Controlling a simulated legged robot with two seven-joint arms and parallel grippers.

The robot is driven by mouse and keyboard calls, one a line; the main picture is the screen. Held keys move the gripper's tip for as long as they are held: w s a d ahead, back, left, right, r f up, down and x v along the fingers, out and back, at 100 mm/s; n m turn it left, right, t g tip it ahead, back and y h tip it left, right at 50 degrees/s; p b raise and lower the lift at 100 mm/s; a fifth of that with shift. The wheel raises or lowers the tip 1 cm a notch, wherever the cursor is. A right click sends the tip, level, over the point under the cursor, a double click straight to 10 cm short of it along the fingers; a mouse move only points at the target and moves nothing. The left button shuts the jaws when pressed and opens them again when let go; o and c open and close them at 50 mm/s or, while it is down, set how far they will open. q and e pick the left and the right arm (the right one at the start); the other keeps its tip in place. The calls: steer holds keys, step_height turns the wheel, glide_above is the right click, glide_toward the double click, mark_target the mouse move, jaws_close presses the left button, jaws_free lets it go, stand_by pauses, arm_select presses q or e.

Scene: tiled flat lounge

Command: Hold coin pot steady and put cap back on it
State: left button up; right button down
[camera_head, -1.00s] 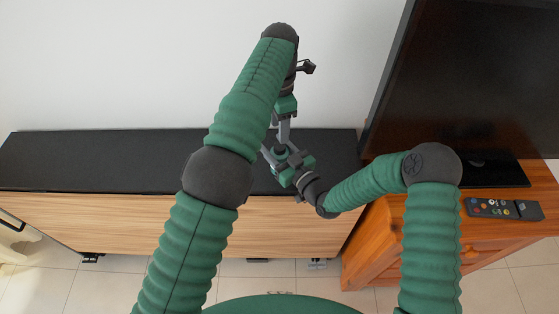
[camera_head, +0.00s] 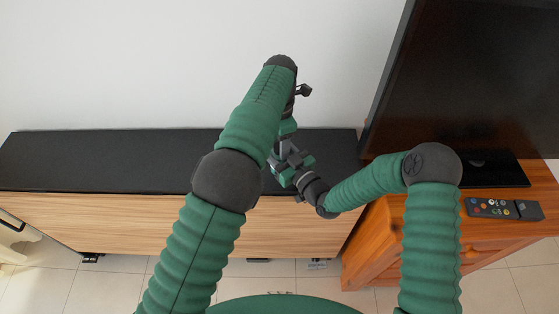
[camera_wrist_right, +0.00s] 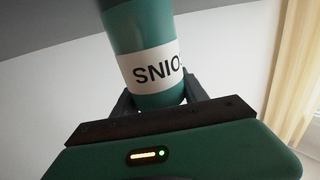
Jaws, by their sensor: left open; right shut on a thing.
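The coin pot (camera_wrist_right: 138,40) is a green cylinder with a white label whose visible letters read "SNIO". In the right wrist view it stands between the dark fingers of my right gripper (camera_wrist_right: 160,100), which is shut on it. In the head view my right gripper (camera_head: 290,166) is over the black cabinet top, and the pot is almost wholly hidden there by the grippers. My left gripper (camera_head: 277,155) is open, right above and beside the right one, its fingers partly hidden by my left arm. I cannot make out the cap.
The black-topped wooden cabinet (camera_head: 110,160) is clear on its left part. A white wall (camera_head: 130,60) stands behind it. On the right, an orange wooden stand (camera_head: 420,240) bears a large dark television (camera_head: 480,80) and a remote control (camera_head: 503,209).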

arm_select(q)
steer(key=shift+f, duration=0.1)
jaws_close()
stand_by(0.3)
steer(key=m, duration=0.3)
steer(key=shift+w, duration=0.1)
jaws_free()
stand_by(0.3)
